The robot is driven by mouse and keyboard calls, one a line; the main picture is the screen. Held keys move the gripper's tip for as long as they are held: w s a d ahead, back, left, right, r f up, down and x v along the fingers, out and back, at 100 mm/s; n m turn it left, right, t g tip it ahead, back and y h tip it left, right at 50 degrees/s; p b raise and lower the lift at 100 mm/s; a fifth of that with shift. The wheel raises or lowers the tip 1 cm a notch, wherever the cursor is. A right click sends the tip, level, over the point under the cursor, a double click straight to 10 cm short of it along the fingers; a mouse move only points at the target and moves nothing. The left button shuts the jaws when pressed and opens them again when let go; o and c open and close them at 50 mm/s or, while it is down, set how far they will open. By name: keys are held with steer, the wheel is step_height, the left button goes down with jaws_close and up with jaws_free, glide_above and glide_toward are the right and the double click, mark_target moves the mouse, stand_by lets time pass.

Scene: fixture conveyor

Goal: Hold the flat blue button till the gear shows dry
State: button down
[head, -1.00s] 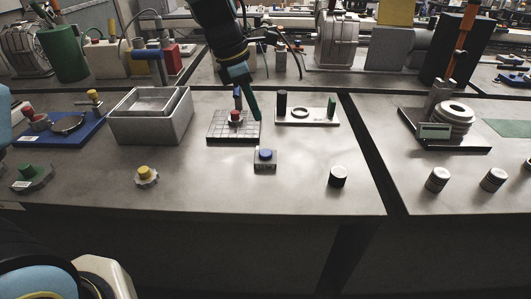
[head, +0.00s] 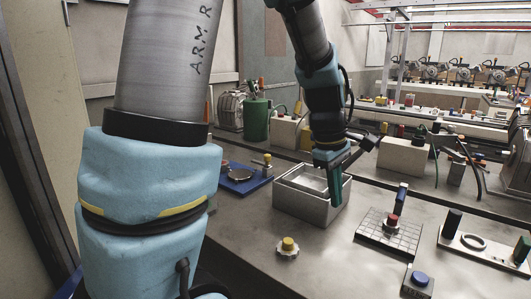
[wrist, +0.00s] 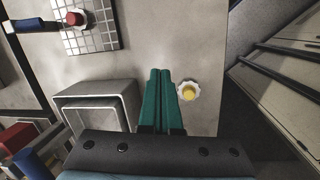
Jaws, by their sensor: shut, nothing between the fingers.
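The flat blue button (head: 420,279) sits on a small grey box near the bottom edge of the head view, right of centre. It is not seen in the wrist view. My gripper (head: 336,203) is shut and empty, pointing down by the right side of the grey bin, well left of the blue button. Its teal fingers (wrist: 160,73) lie together in the wrist view, between the bin and a yellow button.
The grey open bin (head: 290,207) stands beside my gripper. A yellow button (head: 288,244) on a scalloped white base is in front. Bare bench lies between the yellow and blue buttons.

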steer(key=a+f+m+y, duration=0.1)
steer(key=a+m, duration=0.3)
steer(key=a, duration=0.7)
steer(key=s+a+f+m+t+y, duration=0.1)
steer(key=a+f+m, duration=0.2)
steer(key=a, duration=0.9)
steer(key=shift+s+a+f+m+t, duration=0.2)
steer(key=shift+s+m+t, duration=0.1)
steer(key=shift+m, duration=0.7)
